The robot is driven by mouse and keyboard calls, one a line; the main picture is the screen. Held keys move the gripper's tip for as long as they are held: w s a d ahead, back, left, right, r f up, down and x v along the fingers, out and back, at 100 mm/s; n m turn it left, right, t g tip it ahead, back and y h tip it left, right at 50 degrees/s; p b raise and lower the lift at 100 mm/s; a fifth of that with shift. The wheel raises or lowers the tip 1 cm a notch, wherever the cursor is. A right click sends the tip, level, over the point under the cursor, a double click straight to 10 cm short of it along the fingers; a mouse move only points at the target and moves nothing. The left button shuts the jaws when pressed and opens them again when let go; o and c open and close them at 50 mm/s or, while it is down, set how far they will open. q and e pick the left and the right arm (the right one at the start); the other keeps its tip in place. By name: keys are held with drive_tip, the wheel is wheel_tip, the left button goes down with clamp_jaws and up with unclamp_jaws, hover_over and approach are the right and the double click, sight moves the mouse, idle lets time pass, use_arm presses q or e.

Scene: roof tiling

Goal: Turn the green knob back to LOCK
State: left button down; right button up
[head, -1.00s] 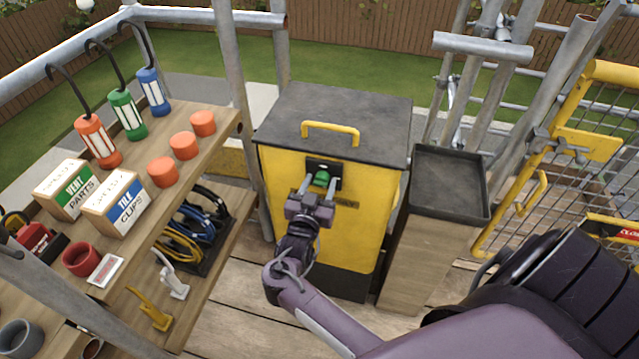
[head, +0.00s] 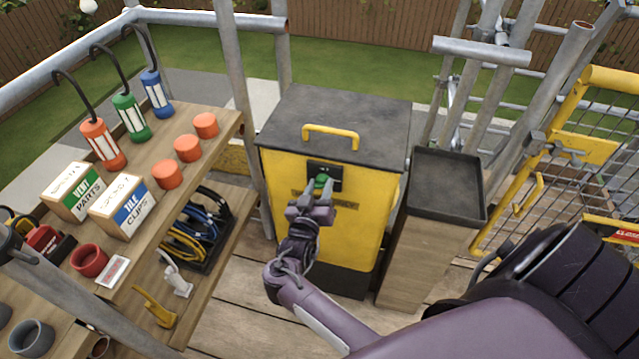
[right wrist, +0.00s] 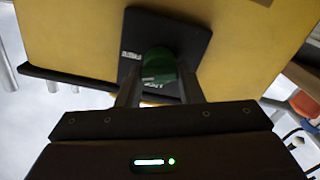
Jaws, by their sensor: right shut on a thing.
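The green knob (head: 321,180) sits on a small black plate (head: 331,172) on the front of the yellow box (head: 280,200). My right gripper (head: 322,189) is at the knob, with its jaws shut around it. In the right wrist view, the knob (right wrist: 160,65) stands between the two fingers, against the black plate (right wrist: 190,38). Small white lettering shows on the plate, but it is too small to read surely. The gripper hides part of the knob and plate. My left gripper is not in view.
The box has a dark lid with a yellow handle (head: 331,133). A wooden stand with a black tray (head: 450,204) is right of it. A shelf (head: 215,142) with lanterns, orange caps (head: 187,149) and cartons stands left. A yellow mesh gate (head: 600,90) is far right.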

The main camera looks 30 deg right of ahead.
drive_tip(key=n+p, duration=0.1)
drive_tip(key=n, duration=0.1)
drive_tip(key=n+p, duration=0.1)
drive_tip(key=shift+w+r+n, duration=0.1)
drive_tip(key=shift+r+n, duration=0.1)
drive_tip(key=shift+n, duration=0.2)
drive_tip(key=n+p, duration=0.2)
drive_tip(key=n, duration=0.1)
drive_tip(key=shift+n, duration=0.3)
drive_tip(key=n+p, duration=0.1)
drive_tip(key=n, duration=0.2)
drive_tip(key=shift+f, duration=0.15)
drive_tip(key=shift+w+f+n+p, duration=0.1)
drive_tip(key=shift+n+p, duration=0.5)
drive_tip(key=shift+n, duration=1.2)
drive_tip(key=o, duration=0.9)
drive_tip(key=shift+f, duration=0.1)
drive_tip(key=shift+o, duration=0.2)
drive_tip(key=shift+f, duration=0.1)
